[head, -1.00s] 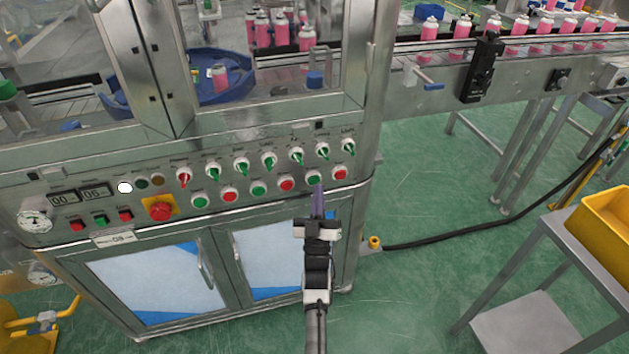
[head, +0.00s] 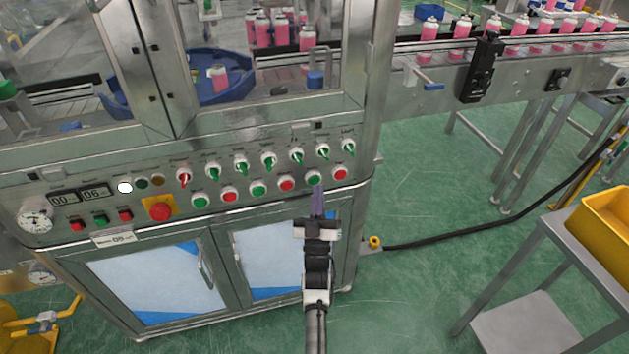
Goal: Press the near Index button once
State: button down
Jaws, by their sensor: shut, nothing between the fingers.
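The control panel (head: 240,172) is on the front of the steel machine. Its lower row has green and red round buttons, including a green button (head: 314,178) near the right end and a red button (head: 341,173) at the far right. The labels are too small to read, so I cannot tell which is the near Index button. My gripper (head: 318,190) is shut and empty, with its purplish fingertips just below and in front of the right-hand green button, partly overlapping its lower edge. I cannot tell whether they touch it.
A red emergency knob (head: 160,211) on yellow is at the left. A conveyor (head: 520,65) with pink cans runs at upper right. A trolley with a yellow bin (head: 605,230) stands at right.

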dwell(0.4)
jog(key=shift+w+a+b, duration=0.1)
jog(key=shift+w+b, duration=0.35)
jog(key=shift+w+a+b, duration=0.15)
jog(key=shift+w+b, duration=0.2)
dwell(0.6)
jog(key=shift+s, duration=0.15)
jog(key=shift+s+d, duration=0.3)
jog(key=shift+s, duration=0.35)
jog(key=shift+s+d+p, duration=0.2)
jog(key=shift+s+d, duration=0.05)
jog(key=shift+s, duration=0.55)
jog(key=shift+s+d+p, duration=0.15)
jog(key=shift+s+d, duration=0.1)
jog(key=shift+s, duration=0.55)
jog(key=shift+s+d+p, duration=0.2)
jog(key=shift+s+d, duration=0.05)
jog(key=shift+s, duration=0.55)
